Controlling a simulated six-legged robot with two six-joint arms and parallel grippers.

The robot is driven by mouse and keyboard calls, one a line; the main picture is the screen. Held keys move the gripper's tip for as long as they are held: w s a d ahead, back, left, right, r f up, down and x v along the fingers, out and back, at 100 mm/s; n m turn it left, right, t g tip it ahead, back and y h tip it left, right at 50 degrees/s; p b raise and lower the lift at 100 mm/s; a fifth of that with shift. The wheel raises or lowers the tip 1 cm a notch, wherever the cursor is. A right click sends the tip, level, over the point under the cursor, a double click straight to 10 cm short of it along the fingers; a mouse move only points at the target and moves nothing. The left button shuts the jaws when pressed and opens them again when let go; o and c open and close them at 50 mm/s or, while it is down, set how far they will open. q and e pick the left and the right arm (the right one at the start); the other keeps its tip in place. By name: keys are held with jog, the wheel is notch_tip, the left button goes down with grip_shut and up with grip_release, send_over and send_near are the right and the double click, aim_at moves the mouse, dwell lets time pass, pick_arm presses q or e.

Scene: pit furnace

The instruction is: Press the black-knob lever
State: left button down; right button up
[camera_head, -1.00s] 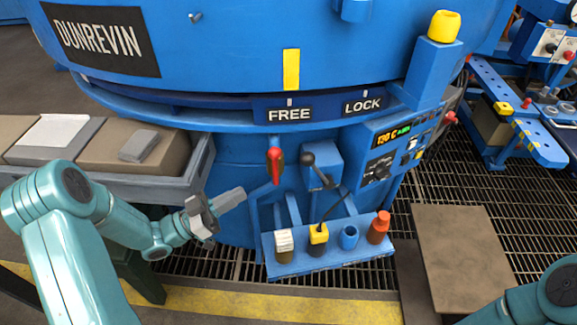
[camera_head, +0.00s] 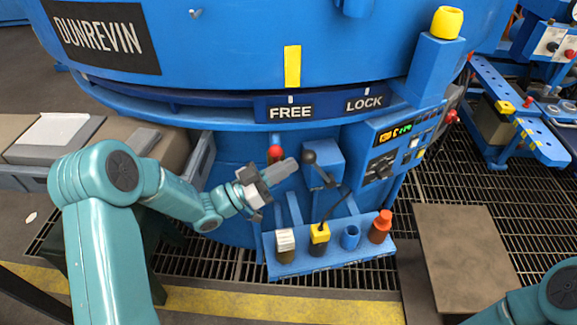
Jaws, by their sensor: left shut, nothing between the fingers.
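The black-knob lever (camera_head: 309,157) stands on a blue bracket on the front of the blue furnace, its knob up and its dark arm slanting down to the right. A red-knob lever (camera_head: 276,152) is just left of it, under the FREE label. My left gripper (camera_head: 290,166) is shut and empty. Its fingertips show just left of the black knob and overlap the lower part of the red lever. I cannot tell whether they touch either lever. My right gripper is out of view; only part of my right arm shows at the bottom right corner.
Below the levers a blue shelf (camera_head: 335,258) holds several small items, including a yellow-topped one with a cable and an orange-capped bottle (camera_head: 380,227). A control panel (camera_head: 388,150) is to the right. A grey bench (camera_head: 200,160) is at left.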

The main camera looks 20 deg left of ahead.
aim_at(302, 157)
pick_arm(q)
jog(key=shift+w+d+r, duration=0.15)
jog(key=shift+w+d, duration=0.2)
jog(key=shift+w+d+r, duration=0.5)
jog(key=shift+d+r, duration=0.3)
jog(key=shift+d, duration=0.05)
jog(key=shift+a, duration=0.1)
jog(key=shift+f, duration=0.1)
